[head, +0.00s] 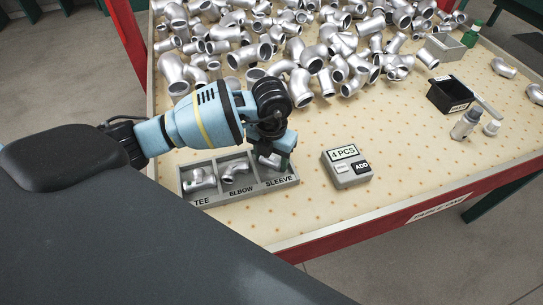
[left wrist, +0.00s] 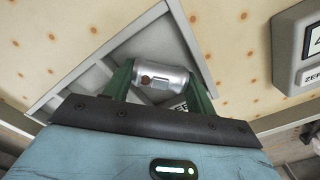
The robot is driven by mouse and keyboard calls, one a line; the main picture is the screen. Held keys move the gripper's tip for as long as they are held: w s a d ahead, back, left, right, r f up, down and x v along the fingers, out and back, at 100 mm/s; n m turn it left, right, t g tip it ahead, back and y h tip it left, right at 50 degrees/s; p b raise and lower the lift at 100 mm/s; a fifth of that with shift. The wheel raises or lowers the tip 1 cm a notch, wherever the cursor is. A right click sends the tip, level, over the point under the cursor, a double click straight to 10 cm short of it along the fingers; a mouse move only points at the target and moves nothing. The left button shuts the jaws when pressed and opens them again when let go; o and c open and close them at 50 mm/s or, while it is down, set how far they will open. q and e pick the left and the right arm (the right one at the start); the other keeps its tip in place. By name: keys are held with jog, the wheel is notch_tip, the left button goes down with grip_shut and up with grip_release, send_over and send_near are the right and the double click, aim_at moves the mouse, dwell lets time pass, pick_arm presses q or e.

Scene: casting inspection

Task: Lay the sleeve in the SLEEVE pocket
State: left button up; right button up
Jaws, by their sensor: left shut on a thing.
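My left gripper (head: 281,160) is over the SLEEVE pocket at the right end of the grey three-pocket tray (head: 243,188). Its green fingers are shut on the sleeve, a short silver tube that shows between them in the left wrist view (left wrist: 163,83). A brown round spot marks the sleeve's side. In the head view the sleeve (head: 268,160) is partly hidden by the gripper, and I cannot tell whether it touches the pocket floor. A silver tee (head: 200,180) lies in the TEE pocket and a silver elbow (head: 236,170) in the ELBOW pocket. My right gripper is not in view.
A grey counter box (head: 346,167) reading "4 PCS" stands right of the tray. A heap of silver castings (head: 310,50) covers the table's back. A black bin (head: 450,95) and small bottle (head: 465,125) stand at right. The table's front right is clear.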

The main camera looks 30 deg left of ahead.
aim_at(272, 158)
pick_arm(q)
jog(key=shift+f, duration=0.15)
jog(key=o, duration=0.8)
notch_tip(272, 158, up, 12)
jog(key=shift+r+p, duration=0.2)
jog(key=shift+p, duration=0.15)
